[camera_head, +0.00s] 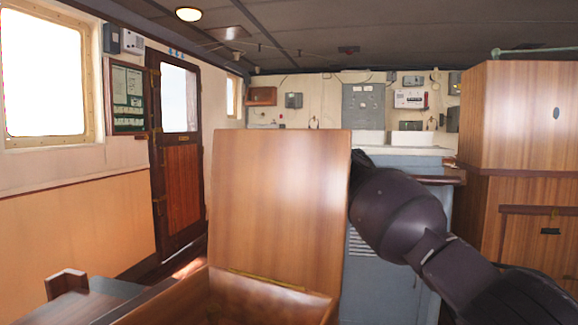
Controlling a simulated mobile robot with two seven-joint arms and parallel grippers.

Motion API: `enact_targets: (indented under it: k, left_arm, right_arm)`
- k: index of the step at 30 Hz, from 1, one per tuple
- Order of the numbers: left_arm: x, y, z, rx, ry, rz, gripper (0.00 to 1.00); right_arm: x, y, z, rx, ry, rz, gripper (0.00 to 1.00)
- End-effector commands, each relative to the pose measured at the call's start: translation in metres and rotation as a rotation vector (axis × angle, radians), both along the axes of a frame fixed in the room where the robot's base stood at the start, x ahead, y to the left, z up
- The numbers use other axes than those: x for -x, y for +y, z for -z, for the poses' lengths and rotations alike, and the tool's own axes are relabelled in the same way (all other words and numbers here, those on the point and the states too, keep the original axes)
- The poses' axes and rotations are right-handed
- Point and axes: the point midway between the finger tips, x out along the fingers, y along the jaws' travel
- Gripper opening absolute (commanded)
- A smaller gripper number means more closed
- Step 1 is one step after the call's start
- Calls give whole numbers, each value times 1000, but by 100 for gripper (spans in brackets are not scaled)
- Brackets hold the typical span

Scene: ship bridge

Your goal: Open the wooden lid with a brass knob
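The wooden lid (278,200) stands upright in the middle of the view, its plain face toward me. A thin brass-coloured hinge strip (262,280) runs along its lower edge, where it meets the open wooden box (225,296). No brass knob shows on the side of the lid that I see. My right arm comes in from the lower right and reaches the lid's right edge, where its far end passes out of sight behind the lid. My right gripper is hidden there, so its fingers and any contact cannot be seen. My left gripper is not in view.
A tall wooden cabinet (530,120) stands at the right. A grey-blue console (375,285) is behind the lid. A dark wooden door (183,185) with a window is at the left, with some open floor before it. A wooden ledge (85,305) is at the lower left.

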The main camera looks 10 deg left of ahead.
Motion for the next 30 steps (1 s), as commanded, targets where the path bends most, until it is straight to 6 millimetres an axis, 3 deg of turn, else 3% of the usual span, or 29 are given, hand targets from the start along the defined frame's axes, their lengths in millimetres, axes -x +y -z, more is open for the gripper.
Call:
enact_targets:
  k: [16, 17, 21, 30]
  left_arm:
    - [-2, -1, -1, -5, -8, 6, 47]
    - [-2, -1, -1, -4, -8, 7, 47]
    - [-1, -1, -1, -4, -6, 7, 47]
    - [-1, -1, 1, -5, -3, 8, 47]
  right_arm:
    - [-4, 0, 2, -3, 23, -1, 0]
    - [-4, 0, 2, -3, 24, 0, 26]
    - [-4, 0, 2, -3, 24, 0, 47]
    - [-6, -1, 3, -4, 25, -1, 50]
